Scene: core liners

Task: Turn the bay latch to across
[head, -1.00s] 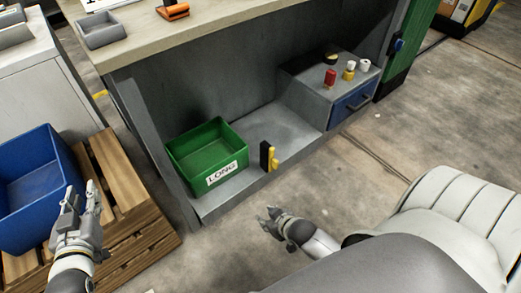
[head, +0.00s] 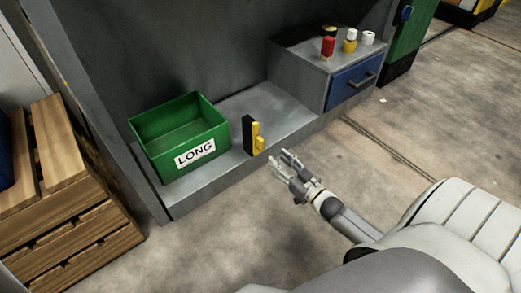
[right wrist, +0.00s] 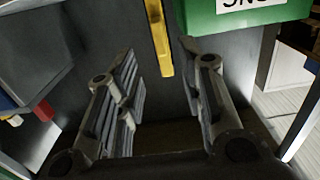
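The bay latch is a black upright block (head: 248,134) with a yellow handle (head: 258,139) on its front, at the front edge of the grey shelf beside the green bin. The handle stands roughly upright. My right gripper (head: 284,164) is just in front of it, to its lower right, and apart from it. In the right wrist view the yellow handle (right wrist: 160,42) lies beyond the gap between the spread fingers of my right gripper (right wrist: 164,75), which hold nothing. My left gripper is out of view.
A green bin (head: 166,146) labelled LONG stands left of the latch on the shelf (head: 275,105). A blue drawer (head: 352,86) with small bottles above is at right. A wooden pallet stack (head: 62,200) is at left. The floor in front is clear.

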